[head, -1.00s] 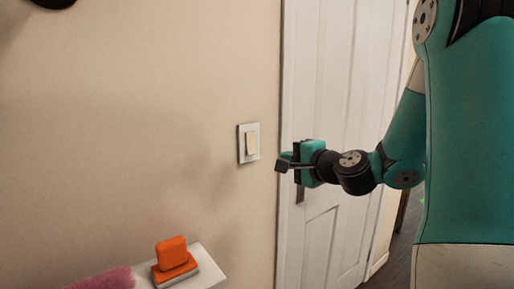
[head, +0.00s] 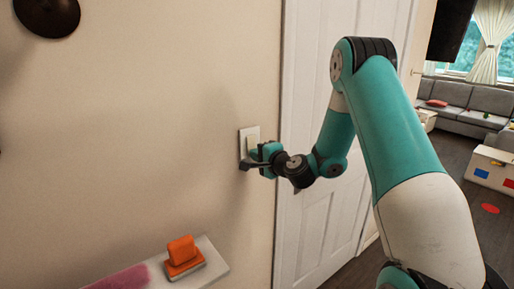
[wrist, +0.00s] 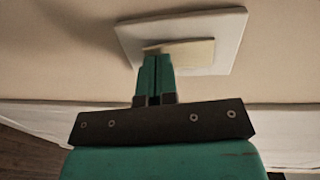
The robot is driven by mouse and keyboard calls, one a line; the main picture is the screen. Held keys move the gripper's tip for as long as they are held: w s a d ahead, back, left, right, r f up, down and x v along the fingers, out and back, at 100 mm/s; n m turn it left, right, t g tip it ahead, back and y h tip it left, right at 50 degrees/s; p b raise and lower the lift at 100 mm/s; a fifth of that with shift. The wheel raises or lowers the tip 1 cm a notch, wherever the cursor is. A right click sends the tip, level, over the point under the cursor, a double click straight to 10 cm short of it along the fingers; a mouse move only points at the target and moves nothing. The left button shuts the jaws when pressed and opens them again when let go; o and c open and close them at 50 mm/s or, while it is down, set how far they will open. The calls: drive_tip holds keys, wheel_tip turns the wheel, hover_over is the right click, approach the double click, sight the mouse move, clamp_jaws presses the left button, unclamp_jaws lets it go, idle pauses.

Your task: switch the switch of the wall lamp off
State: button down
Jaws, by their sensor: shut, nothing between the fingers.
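The wall switch is a white plate (head: 243,136) with a cream rocker (head: 252,142) on the beige wall, just left of the door. In the wrist view the plate (wrist: 235,28) and the rocker (wrist: 195,51) fill the top middle. My gripper (head: 246,163) is at the lower part of the switch and hides some of it. In the wrist view my gripper's fingertips (wrist: 154,58) are together, with nothing between them, at the left part of the rocker. They look to be touching it or very close. The lamp itself cannot be told for sure.
A white panelled door (head: 305,215) stands right of the switch. Below is a pale shelf (head: 212,262) with an orange brush-like object (head: 182,254) and a pink cloth (head: 125,280). A dark round object (head: 47,12) is on the wall at top left. A room with a sofa (head: 455,97) opens at right.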

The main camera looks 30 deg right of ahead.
drive_tip(key=shift+w+f, duration=0.1)
idle(0.3)
drive_tip(key=s+f+b, duration=0.1)
drive_tip(key=s+b, duration=1.1)
drive_tip(key=s, duration=0.1)
drive_tip(key=shift+s+d+f+b, duration=0.25)
drive_tip(key=shift+s+f+b, duration=0.05)
drive_tip(key=shift+f+b, duration=0.1)
